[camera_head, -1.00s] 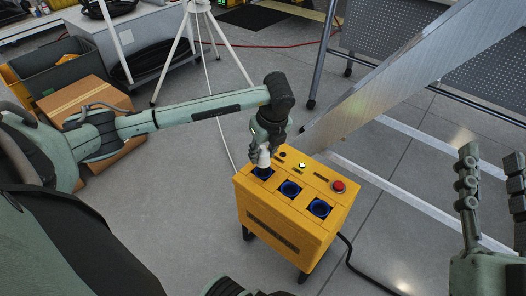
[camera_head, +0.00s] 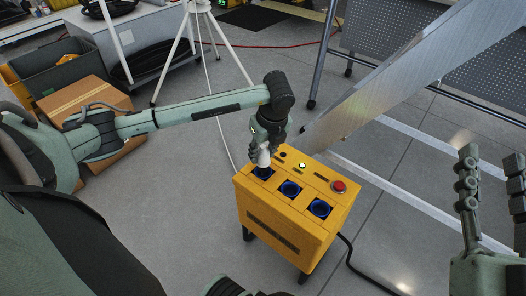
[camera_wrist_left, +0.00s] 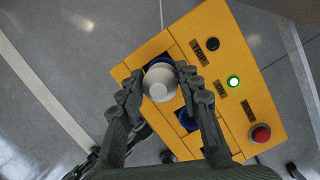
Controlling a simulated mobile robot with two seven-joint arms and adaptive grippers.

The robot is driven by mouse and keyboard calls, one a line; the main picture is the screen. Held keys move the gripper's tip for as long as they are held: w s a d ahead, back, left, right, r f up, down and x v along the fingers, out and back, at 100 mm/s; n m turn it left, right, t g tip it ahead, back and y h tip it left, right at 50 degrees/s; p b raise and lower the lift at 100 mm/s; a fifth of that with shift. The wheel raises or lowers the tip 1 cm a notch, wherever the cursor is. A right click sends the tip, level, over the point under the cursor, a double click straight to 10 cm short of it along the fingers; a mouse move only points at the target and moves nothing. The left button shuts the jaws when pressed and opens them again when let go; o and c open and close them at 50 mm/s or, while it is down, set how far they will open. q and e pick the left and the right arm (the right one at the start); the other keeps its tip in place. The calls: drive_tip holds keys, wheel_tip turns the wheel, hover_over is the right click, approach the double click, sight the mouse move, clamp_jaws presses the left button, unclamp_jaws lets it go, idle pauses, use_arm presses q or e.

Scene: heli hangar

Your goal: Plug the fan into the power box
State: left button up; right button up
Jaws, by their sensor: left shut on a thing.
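The yellow power box (camera_head: 278,228) stands on the floor with a row of blue sockets on top, a lit green light and a red button. My left gripper (camera_head: 264,152) is shut on a white plug (camera_head: 264,160) at the leftmost socket. In the left wrist view the round white plug (camera_wrist_left: 159,84) sits between the fingers of the left gripper (camera_wrist_left: 158,86), over a blue socket; how deep it sits is hidden. The middle socket (camera_head: 290,189) and right socket (camera_head: 320,207) are empty. My right gripper (camera_head: 490,180) is open and empty at the right edge.
A white tripod stand (camera_head: 196,40) with a cable running down stands behind. A metal ramp-like beam (camera_head: 400,75) slants just behind the box. A cardboard box (camera_head: 85,105) sits at the left. A black cable (camera_head: 355,265) leaves the box at the right.

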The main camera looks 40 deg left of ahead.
use_arm(q)
drive_tip(key=shift+f+b, duration=1.3)
drive_tip(key=shift+f, duration=0.4)
drive_tip(key=o, duration=1.7)
drive_tip(key=shift+o, duration=0.2)
drive_tip(key=shift+r+p, duration=3.85)
drive_tip(key=shift+r, duration=1.75)
drive_tip(key=shift+f, duration=0.1)
